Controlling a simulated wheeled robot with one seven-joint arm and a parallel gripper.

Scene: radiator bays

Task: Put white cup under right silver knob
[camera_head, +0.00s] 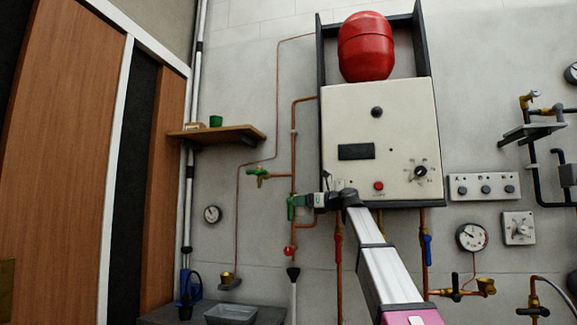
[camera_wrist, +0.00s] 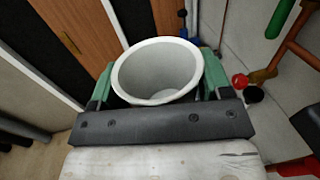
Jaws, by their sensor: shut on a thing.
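My gripper (camera_wrist: 158,80) has its green fingers on either side of a white cup (camera_wrist: 157,70) and is shut on it in the wrist view. The cup is open towards the camera and looks empty. In the head view my gripper (camera_head: 302,201) is in front of the copper pipes at the boiler's lower left; I cannot make out the cup there. A square plate with a round silver-grey knob (camera_head: 519,229) is on the wall at the right. A panel of small knobs (camera_head: 485,187) is above left of it. Which knob is the right silver one is unclear.
The boiler (camera_head: 381,142) hangs behind my arm, under a red tank (camera_head: 366,47). A wooden shelf (camera_head: 219,134) holds a green cup (camera_head: 216,121). A grey tray (camera_head: 231,314) is at the lower left. Brass taps (camera_head: 463,289) and pipes stick out at the right.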

